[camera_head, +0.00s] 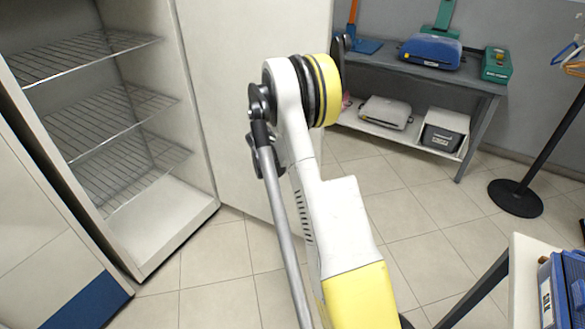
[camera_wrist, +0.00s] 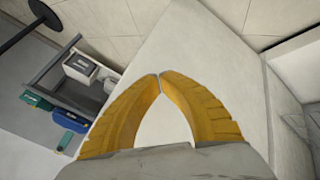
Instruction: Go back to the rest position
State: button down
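My gripper (camera_wrist: 159,76) shows in the wrist view with its two yellow fingers bent inward and their tips touching. Nothing is held between them; only a plain pale surface shows through the gap behind the tips. In the head view my arm rises through the middle of the picture, and the gripper itself cannot be made out there. The task names no other object.
A tall white cabinet with empty wire shelves (camera_head: 125,105) stands open at the left; its door (camera_head: 235,90) is behind my arm. A grey workbench (camera_head: 470,82) holds blue and green cases (camera_head: 432,52). A black stand base (camera_head: 515,199) is right. Tiled floor between is clear.

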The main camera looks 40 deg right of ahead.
jog(key=shift+v, duration=2.75)
